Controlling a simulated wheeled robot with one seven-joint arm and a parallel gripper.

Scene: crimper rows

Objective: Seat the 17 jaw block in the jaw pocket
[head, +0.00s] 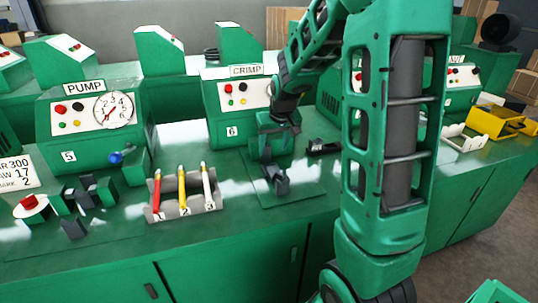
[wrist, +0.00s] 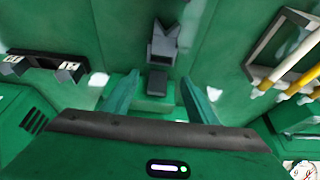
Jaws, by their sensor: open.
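My gripper (head: 270,150) is at the front of the CRIMP machine (head: 238,98), pointing down. In the wrist view its two green fingers (wrist: 160,100) are spread apart. A dark grey block (wrist: 157,82) shows between and beyond them, with gaps on both sides. Just past it is a dark V-notched piece (wrist: 164,45). In the head view dark notched parts (head: 277,181) stand on the green mat below my gripper. I cannot read a 17 on any block, nor tell which part is the jaw pocket. A card (head: 18,172) at the left shows 17.
A dark rack (head: 322,147) with small labelled blocks lies right of the mat. A grey holder (head: 184,211) with three numbered markers stands left. Further left are dark-and-green blocks (head: 88,190) and the PUMP machine (head: 85,130). Bench is bare before the holder.

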